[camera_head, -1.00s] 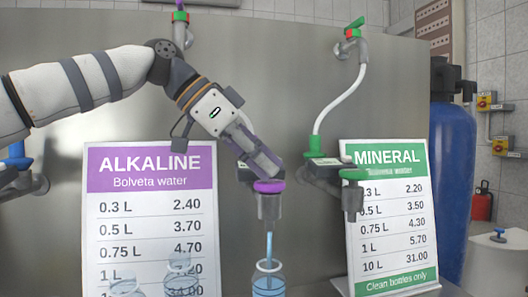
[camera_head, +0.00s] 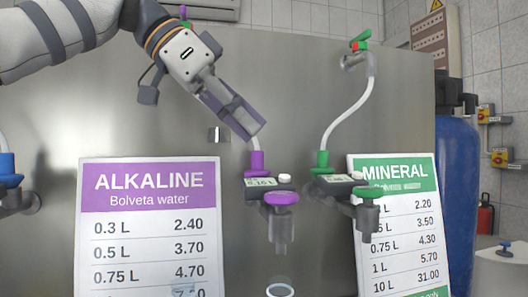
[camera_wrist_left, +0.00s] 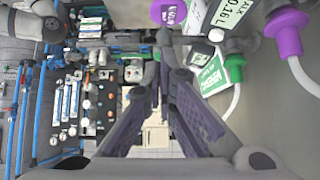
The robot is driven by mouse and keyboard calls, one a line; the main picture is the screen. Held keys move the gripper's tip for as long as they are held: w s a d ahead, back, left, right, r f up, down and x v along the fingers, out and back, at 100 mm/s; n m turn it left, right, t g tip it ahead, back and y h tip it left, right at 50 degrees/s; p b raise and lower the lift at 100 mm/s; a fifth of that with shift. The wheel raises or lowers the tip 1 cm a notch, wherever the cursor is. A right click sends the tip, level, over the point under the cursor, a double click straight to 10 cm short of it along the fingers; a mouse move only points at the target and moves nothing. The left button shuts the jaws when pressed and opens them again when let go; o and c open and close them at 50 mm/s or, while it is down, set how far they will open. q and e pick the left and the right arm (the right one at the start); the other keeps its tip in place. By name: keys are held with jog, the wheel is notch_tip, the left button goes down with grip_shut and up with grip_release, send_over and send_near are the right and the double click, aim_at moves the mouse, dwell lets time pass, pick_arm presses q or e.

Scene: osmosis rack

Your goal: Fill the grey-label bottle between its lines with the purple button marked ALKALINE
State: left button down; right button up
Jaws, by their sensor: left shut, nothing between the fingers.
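The ALKALINE tap's purple button (camera_head: 281,198) sits on top of its grey nozzle (camera_head: 280,232), and no water stream shows below it. The display (camera_head: 262,182) beside it appears in the left wrist view (camera_wrist_left: 235,12) and reads 0.16 L. A bottle mouth (camera_head: 280,290) is under the nozzle at the bottom edge; its label, lines and water level are out of view. My left gripper (camera_head: 250,128) is shut and empty, above and left of the button and apart from it. It also shows in the left wrist view (camera_wrist_left: 165,72). My right gripper is not in view.
The purple ALKALINE price sign (camera_head: 150,190) stands left of the tap. The green MINERAL sign (camera_head: 400,170) and the mineral tap's green button (camera_head: 366,192) are to the right. A green-ended hose (camera_head: 350,112) runs above. A blue tank (camera_head: 457,200) stands far right.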

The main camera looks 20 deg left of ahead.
pick_arm(q)
jog(key=v, duration=0.3)
jog(key=shift+w+a, duration=0.1)
jog(key=shift+a, duration=0.1)
jog(key=shift+f, duration=0.1)
dwell(1.2)
